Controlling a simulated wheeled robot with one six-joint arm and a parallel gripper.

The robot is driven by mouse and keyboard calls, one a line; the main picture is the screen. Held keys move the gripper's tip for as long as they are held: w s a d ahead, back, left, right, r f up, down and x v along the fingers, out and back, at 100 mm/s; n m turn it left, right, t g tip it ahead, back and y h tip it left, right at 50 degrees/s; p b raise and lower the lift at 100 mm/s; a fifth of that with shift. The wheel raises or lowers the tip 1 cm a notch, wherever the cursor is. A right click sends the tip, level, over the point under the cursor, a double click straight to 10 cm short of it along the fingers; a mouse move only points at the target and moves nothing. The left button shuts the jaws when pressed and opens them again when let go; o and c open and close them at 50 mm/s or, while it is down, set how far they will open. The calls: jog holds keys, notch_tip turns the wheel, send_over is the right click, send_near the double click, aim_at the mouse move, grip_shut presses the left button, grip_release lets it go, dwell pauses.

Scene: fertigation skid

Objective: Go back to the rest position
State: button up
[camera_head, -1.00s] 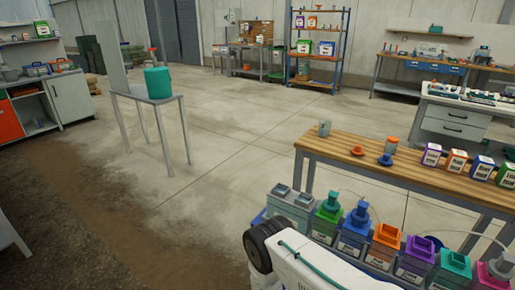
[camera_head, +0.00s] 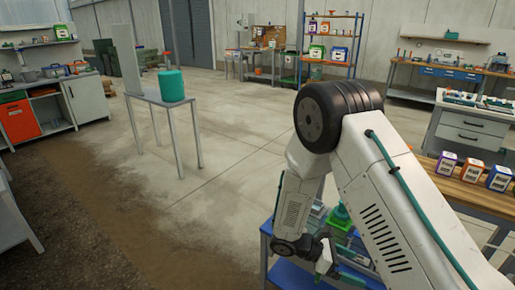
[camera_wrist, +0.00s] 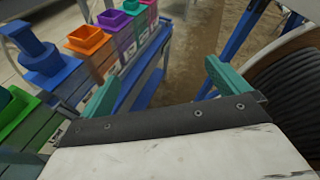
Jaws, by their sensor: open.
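My gripper (camera_wrist: 160,78) shows in the wrist view with its two teal fingers spread wide apart and nothing between them. A row of coloured dosing tanks on a rack lies to its left, among them a blue tank (camera_wrist: 45,62) and an orange one (camera_wrist: 88,40). The fingers look apart from the tanks, with bare floor visible between them. In the head view my white arm is raised and folded in the right foreground, with its wrist low over the blue rack (camera_head: 292,277).
A wooden bench (camera_head: 474,196) with several labelled boxes stands at the right, partly behind my arm. A grey table (camera_head: 150,98) holds a teal canister (camera_head: 171,86) at the left. Open concrete floor (camera_head: 235,150) lies between them. A cabinet counter (camera_head: 45,88) is at far left.

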jog(key=s+r+m+t+y, duration=0.2)
jog(key=s+r+m+y, duration=0.5)
jog(key=r, duration=0.9)
jog(key=s+r+m+t+y, duration=0.3)
jog(key=s+r+m+y, duration=0.4)
jog(key=s+r+m, duration=0.4)
jog(key=s+r, duration=0.3)
jog(key=r, duration=0.2)
jog(key=shift+s+r, duration=0.3)
jog(key=shift+r, duration=0.1)
jog(key=shift+a, duration=0.1)
